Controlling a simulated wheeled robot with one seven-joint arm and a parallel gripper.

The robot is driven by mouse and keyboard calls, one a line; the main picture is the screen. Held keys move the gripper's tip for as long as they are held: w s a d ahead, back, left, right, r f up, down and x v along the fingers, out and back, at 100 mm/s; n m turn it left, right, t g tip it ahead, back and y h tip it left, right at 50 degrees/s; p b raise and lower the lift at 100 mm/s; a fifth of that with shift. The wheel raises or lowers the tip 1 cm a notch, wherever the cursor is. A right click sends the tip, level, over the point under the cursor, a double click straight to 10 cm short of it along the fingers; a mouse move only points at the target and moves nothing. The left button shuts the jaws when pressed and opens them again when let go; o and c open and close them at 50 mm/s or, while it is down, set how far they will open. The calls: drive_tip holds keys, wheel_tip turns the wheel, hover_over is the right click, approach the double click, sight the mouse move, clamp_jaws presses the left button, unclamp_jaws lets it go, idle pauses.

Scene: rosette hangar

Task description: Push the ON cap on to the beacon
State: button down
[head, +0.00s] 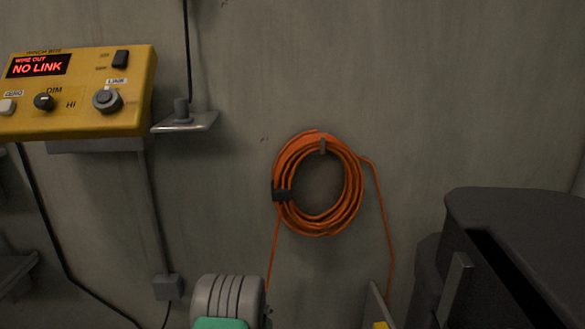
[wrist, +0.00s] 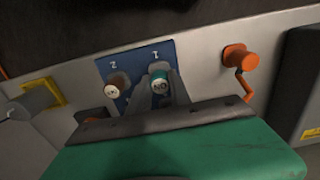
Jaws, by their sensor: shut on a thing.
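In the wrist view, the ON cap (wrist: 159,84) is a small teal cap with a pale face, its letters upside down. It is at the spot marked 1 on a blue panel (wrist: 136,62). My gripper (wrist: 160,94) has its grey fingers around the cap and is shut on it. Whether the cap still touches the panel cannot be told. A brown cap with a pale lettered face (wrist: 115,88) is beside it, under the mark 2. I cannot make out the beacon in either view.
An orange knob with a crank-like stem (wrist: 238,58) is right of the panel. A yellow part (wrist: 42,94) is at the left. In the head view, a yellow box (head: 130,85) reads NO LINK, and an orange cable coil (head: 288,165) hangs on the wall.

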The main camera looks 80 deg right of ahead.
drive_tip(key=shift+r+p, duration=1.75)
drive_tip(key=shift+r, duration=0.45)
drive_tip(key=s+d+r, duration=1.1)
drive_tip(key=s+d, duration=0.2)
drive_tip(key=s, duration=0.2)
drive_tip(key=shift+s+d+f, duration=0.1)
drive_tip(key=shift+s+f, duration=0.05)
drive_tip(key=shift+f, duration=2.75)
drive_tip(key=shift+f+b, duration=0.3)
drive_tip(key=shift+f, duration=0.1)
drive_tip(key=shift+f, duration=0.1)
